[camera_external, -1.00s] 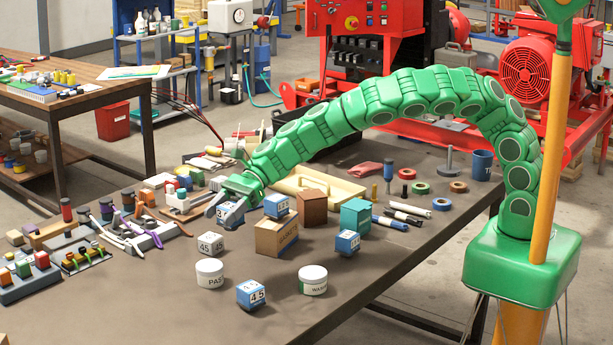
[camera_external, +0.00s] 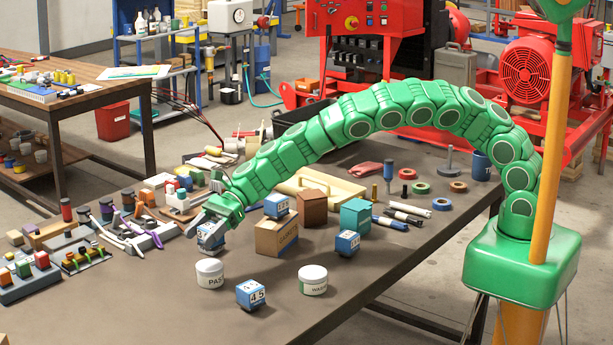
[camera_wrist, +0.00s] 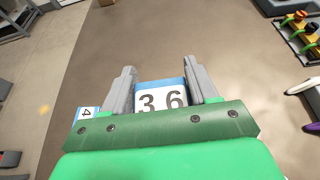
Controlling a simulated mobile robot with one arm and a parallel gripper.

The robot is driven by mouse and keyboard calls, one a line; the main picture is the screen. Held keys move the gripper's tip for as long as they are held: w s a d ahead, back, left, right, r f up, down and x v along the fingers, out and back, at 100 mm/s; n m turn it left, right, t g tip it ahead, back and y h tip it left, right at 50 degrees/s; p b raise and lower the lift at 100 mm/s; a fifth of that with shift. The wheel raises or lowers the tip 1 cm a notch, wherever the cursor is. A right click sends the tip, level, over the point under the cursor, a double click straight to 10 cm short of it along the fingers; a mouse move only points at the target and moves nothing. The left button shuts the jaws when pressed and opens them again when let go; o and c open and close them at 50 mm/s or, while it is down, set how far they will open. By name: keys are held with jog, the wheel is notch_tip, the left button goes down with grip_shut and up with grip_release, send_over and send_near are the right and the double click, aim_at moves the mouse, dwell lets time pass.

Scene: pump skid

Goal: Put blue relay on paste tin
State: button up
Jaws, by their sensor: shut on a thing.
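My gripper (camera_external: 211,231) is shut on a blue relay (camera_external: 210,239) with white number labels. In the wrist view the blue relay (camera_wrist: 160,98) sits between the two fingers (camera_wrist: 160,88) and shows "36". The white paste tin (camera_external: 210,275) stands upright on the table, just in front of and below the held relay in the external view. I cannot tell whether relay and tin touch. The tin is not visible in the wrist view. The underside of the held relay is hidden.
Another blue block (camera_external: 251,294) and a white tin (camera_external: 313,280) stand to the right. A cardboard box (camera_external: 276,238) carries a blue block (camera_external: 277,205). Tools and coloured switches (camera_external: 37,262) crowd the left. The table's front left is bare.

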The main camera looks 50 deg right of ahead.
aim_at(202, 246)
jog(key=shift+w+a+f, duration=0.15)
jog(key=shift+f, duration=0.1)
jog(key=shift+a+f, duration=0.1)
jog(key=shift+w+a+f, duration=0.15)
jog(key=shift+w+f, duration=0.05)
jog(key=shift+f, duration=1.6)
jog(key=shift+f, duration=0.1)
jog(key=o, duration=1.1)
jog(key=shift+o, duration=0.2)
